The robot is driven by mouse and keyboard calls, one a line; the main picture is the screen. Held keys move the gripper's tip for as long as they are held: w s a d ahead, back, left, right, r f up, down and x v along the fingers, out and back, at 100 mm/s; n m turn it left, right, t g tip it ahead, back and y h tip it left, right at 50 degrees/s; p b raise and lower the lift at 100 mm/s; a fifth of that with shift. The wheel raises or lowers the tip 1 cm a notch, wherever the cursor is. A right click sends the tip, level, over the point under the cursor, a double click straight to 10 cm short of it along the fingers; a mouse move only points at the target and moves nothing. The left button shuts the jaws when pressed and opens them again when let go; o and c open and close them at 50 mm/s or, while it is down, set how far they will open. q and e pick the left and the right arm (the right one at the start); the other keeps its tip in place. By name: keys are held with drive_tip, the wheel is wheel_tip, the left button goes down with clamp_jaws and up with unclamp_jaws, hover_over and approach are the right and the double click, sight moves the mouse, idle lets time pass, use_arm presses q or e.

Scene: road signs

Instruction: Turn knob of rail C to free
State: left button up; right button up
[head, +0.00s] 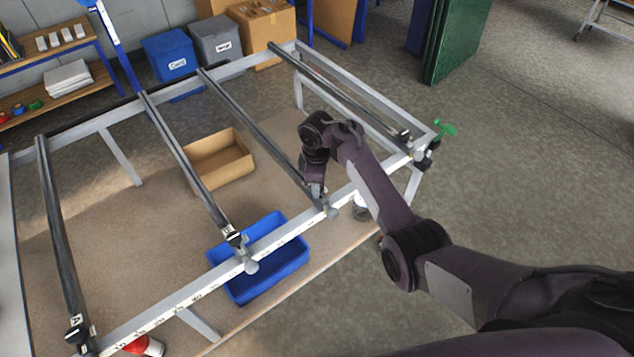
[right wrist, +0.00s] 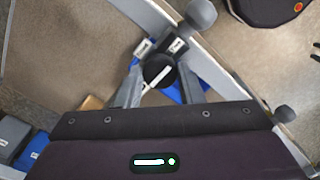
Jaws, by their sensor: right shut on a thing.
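Rail C (head: 250,130) is the third dark rail from the left, lying across the grey frame. My right gripper (head: 317,192) reaches down to its near end, beside a grey ball-shaped end (head: 333,213). In the right wrist view, a round black knob (right wrist: 158,68) with a white pointer line sits between the two fingers of my right gripper (right wrist: 160,84), which is shut on it. The pointer line lies diagonally. Two small white labels (right wrist: 178,46) show just past the knob; their words are too small to read. My left gripper is not in view.
Neighbouring rails have end fittings, such as rail B's (head: 233,237) and the right-hand rail's (head: 405,136), with a green handle (head: 444,128) nearby. A blue bin (head: 290,268) and a cardboard box (head: 222,165) lie beneath the frame. Open floor is at right.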

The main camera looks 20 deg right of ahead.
idle(0.4)
drive_tip(key=o, duration=1)
wheel_tip(320, 180, up, 7)
drive_tip(key=shift+w+a+f+b, duration=0.1)
drive_tip(key=shift+a+b, duration=0.05)
drive_tip(key=shift+b, duration=0.45)
drive_tip(key=shift+r, duration=0.5)
